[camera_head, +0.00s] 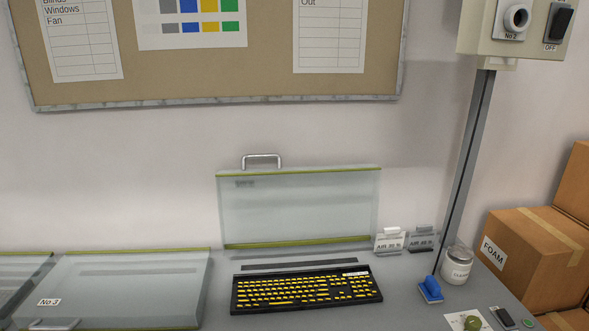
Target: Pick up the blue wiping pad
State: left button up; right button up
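The blue wiping pad (431,288) stands on the grey table at the right, to the right of the keyboard (306,289). It has a darker blue upper part and a lighter base. A clear jar (457,265) with a white label stands close behind it on the right. Neither of my grippers is in the head view.
A grey post (467,165) rises just behind the pad to a switch box. Small label stands (389,240) are behind left. A paper with a green round item (472,322) and a dark device (504,317) lie in front right. Cardboard boxes (535,258) stand beyond the table edge.

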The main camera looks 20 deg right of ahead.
aim_at(429, 290)
jog(key=z, duration=1.7)
